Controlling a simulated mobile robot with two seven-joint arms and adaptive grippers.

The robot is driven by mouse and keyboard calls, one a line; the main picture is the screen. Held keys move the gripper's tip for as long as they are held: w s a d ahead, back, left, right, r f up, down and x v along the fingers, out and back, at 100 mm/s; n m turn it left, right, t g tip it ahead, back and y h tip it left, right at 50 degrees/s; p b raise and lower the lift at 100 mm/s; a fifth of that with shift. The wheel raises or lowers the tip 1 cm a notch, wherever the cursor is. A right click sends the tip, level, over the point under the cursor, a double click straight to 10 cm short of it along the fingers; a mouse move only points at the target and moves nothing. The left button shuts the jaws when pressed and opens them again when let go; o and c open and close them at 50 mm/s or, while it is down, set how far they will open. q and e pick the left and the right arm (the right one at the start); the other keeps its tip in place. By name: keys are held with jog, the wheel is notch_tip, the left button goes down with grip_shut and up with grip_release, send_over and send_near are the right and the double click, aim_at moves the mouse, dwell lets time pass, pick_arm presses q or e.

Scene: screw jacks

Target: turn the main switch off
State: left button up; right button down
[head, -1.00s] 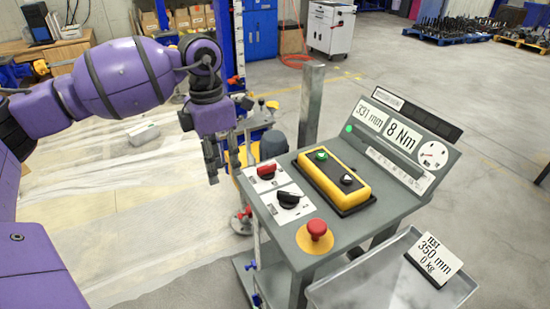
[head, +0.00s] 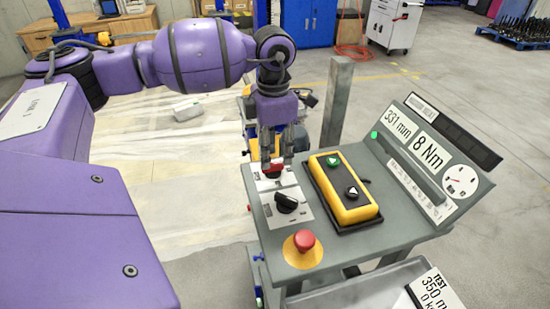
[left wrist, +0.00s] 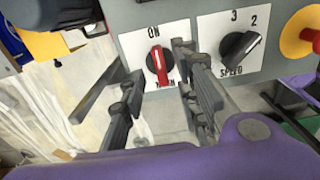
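The main switch (head: 272,170) is a red handle on a black round base, on a white plate at the panel's left corner. In the left wrist view the red handle (left wrist: 158,63) lies roughly in line with the "ON" label above it. My left gripper (head: 277,157) points down over the switch and hides part of it in the head view. In the left wrist view its fingers (left wrist: 160,75) are open, one on each side of the switch with gaps visible. Whether the tips reach handle height cannot be told. My right gripper is not in view.
Next to the switch is a black speed knob (head: 289,203). A red emergency button (head: 304,240) on a yellow plate sits nearer. A yellow box (head: 343,189) with two buttons lies to the right. A display panel (head: 425,155) stands behind, and a metal post (head: 337,100) rises beyond.

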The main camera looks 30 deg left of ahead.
aim_at(275, 163)
pick_arm(q)
notch_tip(275, 163, down, 2)
jog(key=shift+w+d+f, duration=0.1)
jog(key=shift+w, duration=0.05)
jog(key=shift+f, duration=0.4)
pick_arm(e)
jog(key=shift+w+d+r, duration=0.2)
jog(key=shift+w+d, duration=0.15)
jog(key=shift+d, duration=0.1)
pick_arm(q)
jog(key=shift+c, duration=0.7)
grip_shut()
